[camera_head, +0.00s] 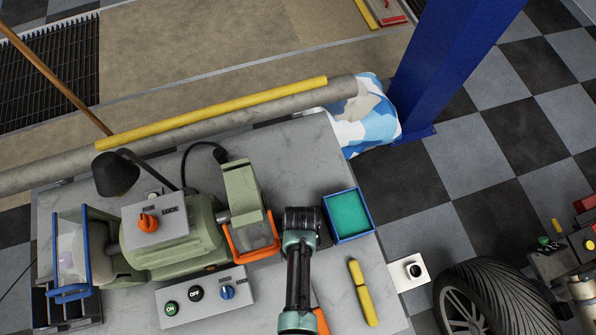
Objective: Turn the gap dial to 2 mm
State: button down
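A green bench grinder (178,245) stands on the grey bench. Its front panel carries a green ON button (171,308), a black OFF button (196,293) and a blue dial (227,292) with a white pointer mark. An orange knob (148,222) sits on a grey box on top of the grinder. The small lettering beside both knobs is too small to read, so I cannot tell which is the gap dial. My gripper (302,217) is right of the grinder, apart from both knobs. Its fingers point away from view and are hidden.
An orange-edged guard (254,240) stands between the grinder and my arm. A blue tray (347,216) with a green inside and a yellow tool (362,292) lie to the right. A black lamp (115,174) overhangs the grinder's back left. A blue post (445,65) rises beyond the bench.

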dwell(0.3)
jog(key=shift+c, duration=2.3)
grip_release()
